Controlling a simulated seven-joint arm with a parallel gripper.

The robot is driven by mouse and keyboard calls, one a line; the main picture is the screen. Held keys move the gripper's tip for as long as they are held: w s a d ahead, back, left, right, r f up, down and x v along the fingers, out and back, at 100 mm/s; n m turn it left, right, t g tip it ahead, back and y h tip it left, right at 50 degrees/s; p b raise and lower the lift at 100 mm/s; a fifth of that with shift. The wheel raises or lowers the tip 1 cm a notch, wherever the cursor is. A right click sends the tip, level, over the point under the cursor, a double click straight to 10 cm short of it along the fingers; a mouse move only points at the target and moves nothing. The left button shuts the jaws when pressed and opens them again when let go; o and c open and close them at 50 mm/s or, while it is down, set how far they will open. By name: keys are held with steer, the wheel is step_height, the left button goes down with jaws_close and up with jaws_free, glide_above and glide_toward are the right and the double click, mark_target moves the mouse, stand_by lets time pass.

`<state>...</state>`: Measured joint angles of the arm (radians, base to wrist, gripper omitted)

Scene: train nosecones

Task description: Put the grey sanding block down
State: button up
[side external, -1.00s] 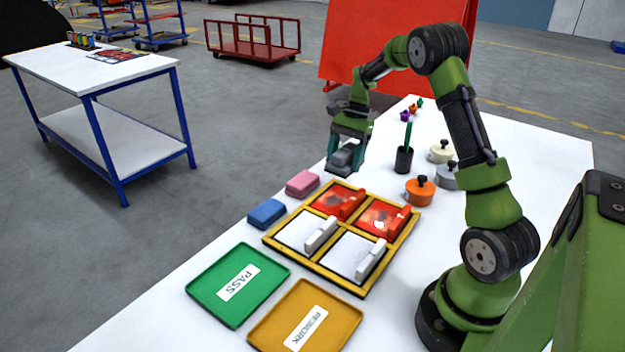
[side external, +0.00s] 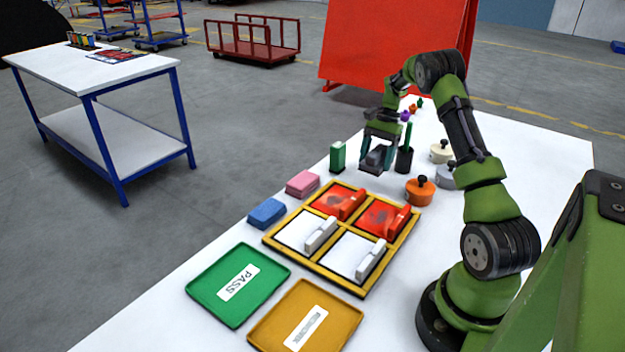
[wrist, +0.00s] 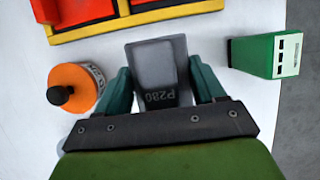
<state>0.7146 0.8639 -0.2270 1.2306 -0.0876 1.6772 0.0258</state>
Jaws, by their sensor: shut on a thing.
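In the side view my gripper (side external: 377,158) holds the grey block (side external: 376,156) beyond the far edge of the yellow-framed rack, to the left of the dark cup with a green stick. The fingers are shut on the block's two sides. I cannot tell whether its underside touches the white table.
A green box (side external: 338,157) stands left of the gripper. Pink (side external: 302,184) and blue (side external: 267,213) blocks lie along the table's left edge. The dark cup (side external: 404,160) and orange pot (side external: 420,191) are close on the right. The yellow-framed rack (side external: 365,291) is in front.

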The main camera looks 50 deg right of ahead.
mark_target(373, 182)
steer(key=shift+f, duration=2.5)
steer(key=shift+f, duration=0.2)
